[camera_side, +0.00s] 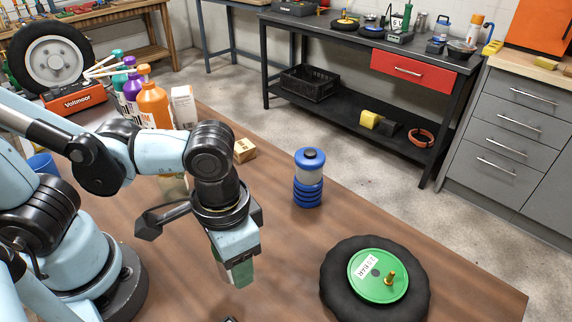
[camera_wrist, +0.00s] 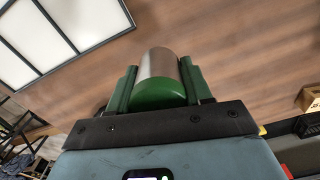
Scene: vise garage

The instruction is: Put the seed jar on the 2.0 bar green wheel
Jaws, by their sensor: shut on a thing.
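My gripper (camera_side: 236,258) is low over the wooden table, left of the green wheel. It is shut on a grey cylindrical jar with a green end (camera_wrist: 160,92), held between the two green fingers in the wrist view. In the side view the jar is mostly hidden by my gripper; its contents do not show. The green wheel (camera_side: 372,283) is a disc with a black tyre lying flat at the front right. It has a brass stem and a white label reading BAR, its digits hard to read. Nothing stands on the wheel.
Several bottles, including an orange one (camera_side: 154,103), stand at the back left near a small cardboard box (camera_side: 244,150). The table between my gripper and the wheel is clear.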

